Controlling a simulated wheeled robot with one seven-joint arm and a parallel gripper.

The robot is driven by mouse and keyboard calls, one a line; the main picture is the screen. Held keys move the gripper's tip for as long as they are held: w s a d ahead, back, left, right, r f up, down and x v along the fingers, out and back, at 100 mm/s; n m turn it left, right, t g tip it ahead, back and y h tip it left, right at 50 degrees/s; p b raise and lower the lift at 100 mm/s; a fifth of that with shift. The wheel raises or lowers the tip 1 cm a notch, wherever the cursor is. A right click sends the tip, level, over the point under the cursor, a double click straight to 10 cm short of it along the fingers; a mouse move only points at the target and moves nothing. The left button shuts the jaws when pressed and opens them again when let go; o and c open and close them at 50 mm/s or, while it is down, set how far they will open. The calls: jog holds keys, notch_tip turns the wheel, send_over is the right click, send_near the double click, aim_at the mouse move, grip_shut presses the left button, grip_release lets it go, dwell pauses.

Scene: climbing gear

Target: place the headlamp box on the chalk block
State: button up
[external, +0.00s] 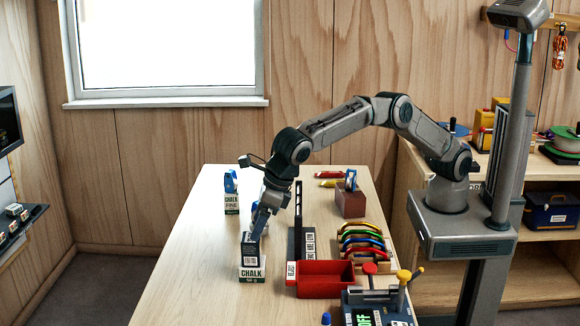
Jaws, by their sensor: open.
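A dark box (249,247) with a white barcode label, which looks like the headlamp box, stands upright on a white block marked CHALK (252,273) near the table's left front. It appears to rest on the block's top, though the contact line is small. My gripper (257,226) points down at the top of the dark box, with its fingers open beside or around the box's upper part. The fingers partly hide the box, and I cannot tell whether they touch it. A second block marked CHALK FINE (232,204) stands farther back with a blue item on top.
A dark upright stand (298,225) rises just right of my gripper. A red tray (325,283), a rack of coloured carabiners (362,240) and a brown block (350,204) stand farther right. A device with a green display (363,317) is at the front. The table's left strip is clear.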

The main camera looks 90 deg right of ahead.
jog(key=v, duration=0.6)
jog(key=shift+r, duration=0.15)
jog(key=s+d+r+m, duration=0.35)
jog(key=d+m, duration=0.25)
jog(key=d, duration=0.3)
jog(key=s+d+r+m, duration=0.2)
jog(key=s+d+m, duration=0.3)
jog(key=d, duration=0.4)
jog(key=s+d+r+m, duration=0.2)
jog(key=s+d+m, duration=0.1)
jog(key=d+m, duration=0.5)
jog(key=s+d+f+m, duration=0.4)
jog(key=s+d+m, duration=0.3)
jog(key=s, duration=0.4)
jog(key=s+d+f+m+g, duration=0.1)
jog(key=s+d+f+m, duration=0.3)
jog(key=s+d+m, duration=0.4)
jog(key=shift+s+d+f+m, duration=0.35)
jog(key=shift+s+m, duration=0.65)
jog(key=shift+s, duration=1.05)
